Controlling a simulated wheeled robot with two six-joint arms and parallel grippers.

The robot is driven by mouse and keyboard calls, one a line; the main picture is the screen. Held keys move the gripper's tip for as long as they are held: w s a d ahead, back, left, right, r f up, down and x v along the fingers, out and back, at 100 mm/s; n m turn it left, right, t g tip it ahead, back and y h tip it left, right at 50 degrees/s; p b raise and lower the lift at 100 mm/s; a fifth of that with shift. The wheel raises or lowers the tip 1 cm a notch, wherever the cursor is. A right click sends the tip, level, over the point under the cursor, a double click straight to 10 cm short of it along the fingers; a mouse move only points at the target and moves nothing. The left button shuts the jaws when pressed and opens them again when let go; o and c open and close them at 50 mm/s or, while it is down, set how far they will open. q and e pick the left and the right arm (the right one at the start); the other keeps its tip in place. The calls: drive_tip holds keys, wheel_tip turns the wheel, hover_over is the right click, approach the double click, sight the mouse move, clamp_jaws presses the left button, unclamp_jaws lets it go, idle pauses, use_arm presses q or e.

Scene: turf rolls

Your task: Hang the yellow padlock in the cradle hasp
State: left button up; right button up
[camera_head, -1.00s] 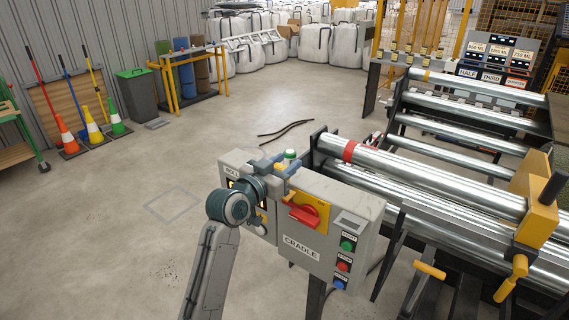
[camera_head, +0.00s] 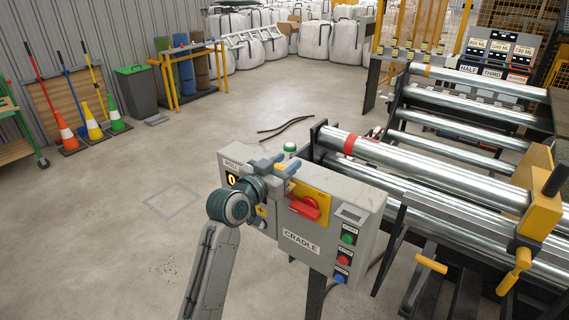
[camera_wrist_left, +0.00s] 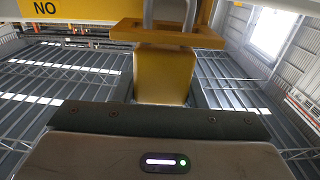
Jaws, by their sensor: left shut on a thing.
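The yellow padlock (camera_wrist_left: 163,75) is upright in the left wrist view, right in front of my left gripper, with its grey shackle (camera_wrist_left: 166,14) at the top. A flat yellow bracket (camera_wrist_left: 120,31) crosses just above the body, around the shackle. I cannot tell if the shackle passes through it. My left gripper (camera_head: 281,168) is at the upper left of the grey CRADLE box (camera_head: 345,190), shut on the padlock. The box carries a yellow plate with a red handle (camera_head: 305,208). My right gripper is out of view.
Right of the box are steel rollers (camera_head: 430,175) and a yellow end block (camera_head: 541,220). Green, red and blue buttons are on the box front. Cones (camera_head: 93,125) and a bin (camera_head: 140,90) stand at the far left. The floor left of my arm is clear.

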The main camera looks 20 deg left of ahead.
use_arm(q)
drive_tip(key=shift+f, duration=0.25)
drive_tip(key=o, duration=1.1)
drive_tip(key=shift+s, duration=0.1)
drive_tip(key=shift+s+a+f+b, duration=0.1)
drive_tip(key=shift+s+a+b, duration=0.1)
drive_tip(key=shift+s+b, duration=0.2)
drive_tip(key=b+v, duration=0.2)
drive_tip(key=v, duration=0.7)
drive_tip(key=shift+s, duration=0.35)
drive_tip(key=shift+a, duration=0.1)
